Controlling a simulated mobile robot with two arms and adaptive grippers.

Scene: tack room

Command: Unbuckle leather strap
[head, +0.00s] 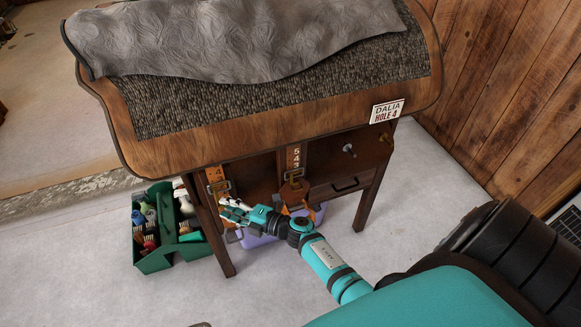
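Two tan leather straps with metal buckles hang below the wooden saddle rack in the head view. The right strap (294,158) carries the numbers 5, 4 and 3, and its buckle (294,180) hangs below them. The left strap (214,174) has a buckle (217,187) near the rack's left leg. A sign (387,111) on the rack reads "DALIA HOLE 4". My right gripper (226,207) points left, just below the left buckle. Its fingers look apart; whether they touch the strap is unclear. The lower part of the left strap is partly hidden behind the gripper. My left gripper is out of view.
The wooden rack (190,143) carries a dark woven pad (190,105) and a grey cloth (230,40). A green caddy (155,262) with brushes and bottles stands at left. A purple bin (256,241) sits under the rack behind my arm.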

